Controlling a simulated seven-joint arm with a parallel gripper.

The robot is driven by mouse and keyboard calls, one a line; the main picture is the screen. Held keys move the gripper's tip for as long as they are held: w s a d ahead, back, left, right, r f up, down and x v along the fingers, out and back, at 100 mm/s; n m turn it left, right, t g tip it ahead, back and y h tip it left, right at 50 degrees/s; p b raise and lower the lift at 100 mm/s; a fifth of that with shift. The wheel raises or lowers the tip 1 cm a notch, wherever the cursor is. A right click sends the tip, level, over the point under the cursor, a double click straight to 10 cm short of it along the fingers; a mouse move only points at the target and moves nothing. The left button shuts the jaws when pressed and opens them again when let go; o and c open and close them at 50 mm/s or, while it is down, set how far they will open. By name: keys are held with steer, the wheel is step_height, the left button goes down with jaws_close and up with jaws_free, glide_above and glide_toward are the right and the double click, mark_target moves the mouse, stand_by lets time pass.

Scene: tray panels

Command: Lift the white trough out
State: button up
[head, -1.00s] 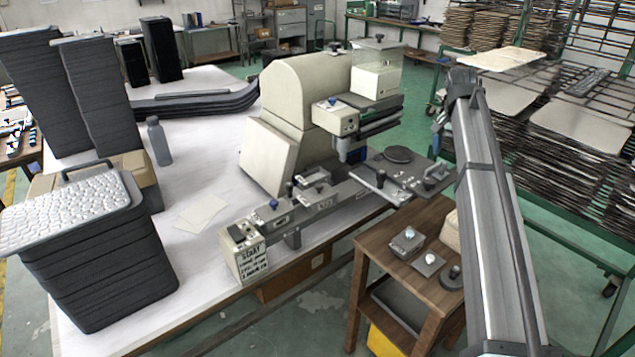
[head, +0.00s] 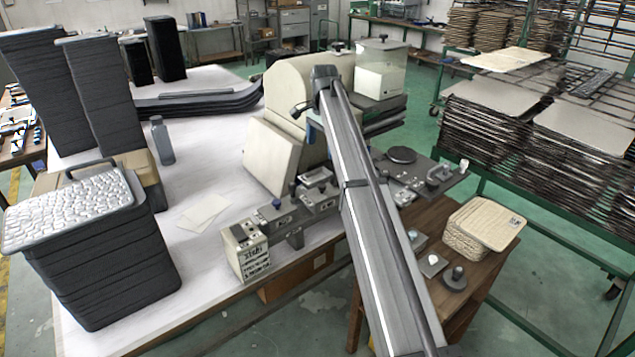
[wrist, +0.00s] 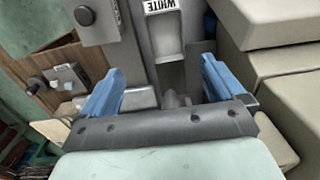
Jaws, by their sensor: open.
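In the wrist view, a pale, narrow part with a "WHITE" label (wrist: 164,6) stands in a grey channel at the top middle. I take it to be the white trough; its full shape does not show. My gripper (wrist: 162,82) has its two blue fingers wide apart, with nothing between them that I can see held. The labelled part lies beyond the fingertips, between them in the picture. In the head view, my arm hides the front of the cream machine (head: 272,155), and I cannot make out the trough there. A bit of blue gripper (head: 312,132) shows beside the machine.
Cream blocks or housing (wrist: 285,70) stand close at the right in the wrist view. In the head view, a wooden side table (head: 490,262) holds a cream stack (head: 480,228) and small fixtures. A dark stack with a pebbled top (head: 70,212) stands at the left of the white table.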

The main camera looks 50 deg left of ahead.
mark_target(317, 175)
steer(key=shift+h, duration=0.3)
steer(key=f, duration=0.4)
steer(key=a+f, duration=0.1)
steer(key=f, duration=0.7)
steer(key=shift+s+a+f, duration=0.25)
steer(key=shift+a+f, duration=0.1)
steer(key=shift+a, duration=0.05)
steer(key=shift+c, duration=0.2)
steer(key=c, duration=1.2)
